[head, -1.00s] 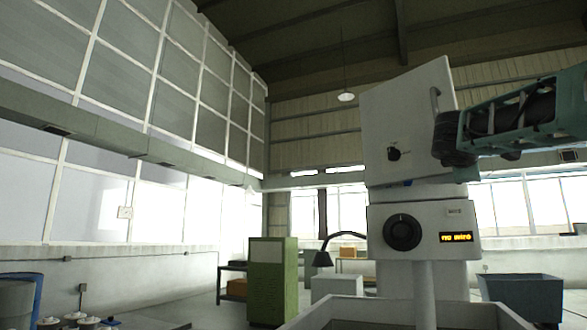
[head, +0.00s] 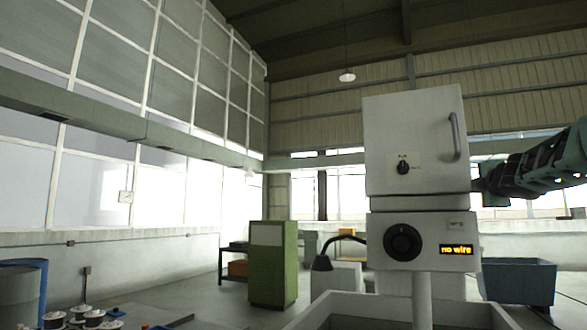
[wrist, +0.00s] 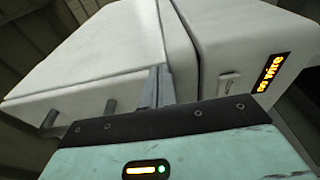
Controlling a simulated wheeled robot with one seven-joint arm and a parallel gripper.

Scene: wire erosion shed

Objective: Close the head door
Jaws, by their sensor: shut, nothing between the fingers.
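The head door (head: 412,140) is a white panel with a dark knob (head: 403,168) and a vertical handle (head: 455,136) near its right edge. In the head view it faces me nearly square and looks flush or almost flush with the machine head. The wrist view also shows the door (wrist: 75,101), with a thin line along its edge; I cannot tell if a small gap remains. My gripper (wrist: 157,86) is shut and empty, its fingertips at the door's lower corner on the handle side. Contact is unclear. In the head view it is at the door's lower right.
Below the door is a lower head box (head: 430,241) with a dial and a "no wire" display. A grey tank (head: 345,305) stands beneath. A green cabinet (head: 272,263) and a dark bin (head: 518,281) are further back. Spools on a table (head: 95,318) are at lower left.

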